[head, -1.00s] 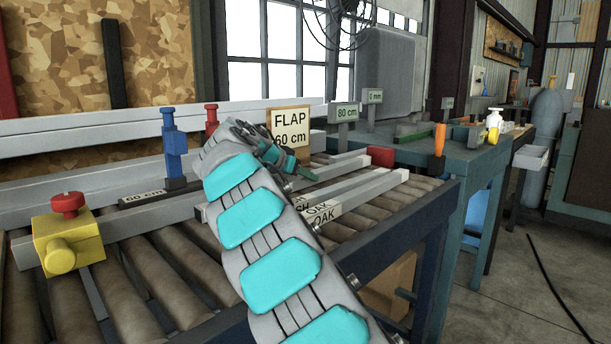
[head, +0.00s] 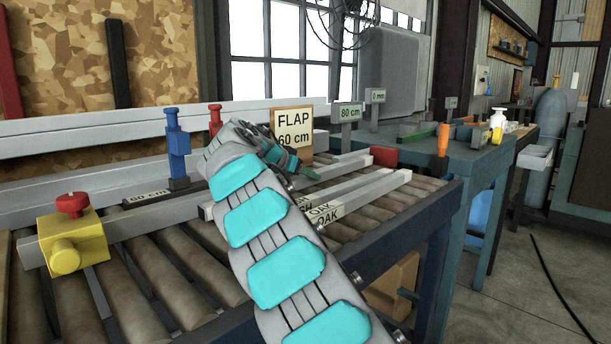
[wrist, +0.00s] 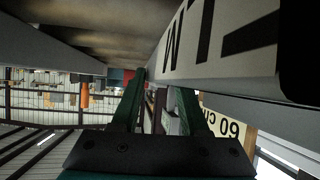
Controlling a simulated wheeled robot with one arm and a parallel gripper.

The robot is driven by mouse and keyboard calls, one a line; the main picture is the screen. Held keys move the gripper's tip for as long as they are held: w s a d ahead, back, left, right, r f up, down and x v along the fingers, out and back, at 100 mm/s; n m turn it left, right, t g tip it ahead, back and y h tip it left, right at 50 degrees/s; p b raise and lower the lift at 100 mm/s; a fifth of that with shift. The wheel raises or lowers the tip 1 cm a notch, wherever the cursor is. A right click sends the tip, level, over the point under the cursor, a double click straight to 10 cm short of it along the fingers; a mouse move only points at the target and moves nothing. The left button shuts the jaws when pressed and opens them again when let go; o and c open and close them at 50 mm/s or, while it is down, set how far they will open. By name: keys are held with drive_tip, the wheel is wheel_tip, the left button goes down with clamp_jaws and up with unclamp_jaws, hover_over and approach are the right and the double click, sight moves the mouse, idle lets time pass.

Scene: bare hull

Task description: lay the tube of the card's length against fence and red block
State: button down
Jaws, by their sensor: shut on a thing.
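The card (head: 292,133) reads FLAP 60 cm and stands behind the rollers. The red block (head: 384,156) sits at the far right end of the roller bed; a red patch shows ahead in the wrist view (wrist: 129,75). The pale fence rail (head: 75,190) runs along the back. My gripper (head: 303,173) is shut on a pale tube (wrist: 220,50), whose partly seen label reads LM upside down. My arm hides much of this tube in the head view. Whether it touches the fence or block, I cannot tell. A tube labelled OAK (head: 365,192) lies in front on the rollers, beside another.
A yellow clamp (head: 75,243) with a red knob sits at the left on a pale bar. A blue post (head: 178,148) and a red post (head: 215,120) stand behind. A black 60 cm strip (head: 146,198) lies nearby. Bare rollers (head: 150,285) lie at front left.

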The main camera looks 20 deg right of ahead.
sight(295, 180)
drive_tip(key=shift+w+d, duration=0.3)
drive_tip(key=shift+d, duration=0.55)
drive_tip(key=shift+c, duration=1.7)
unclamp_jaws()
drive_tip(key=v, duration=0.8)
drive_tip(key=shift+b, duration=0.3)
drive_tip(key=shift+d, duration=0.1)
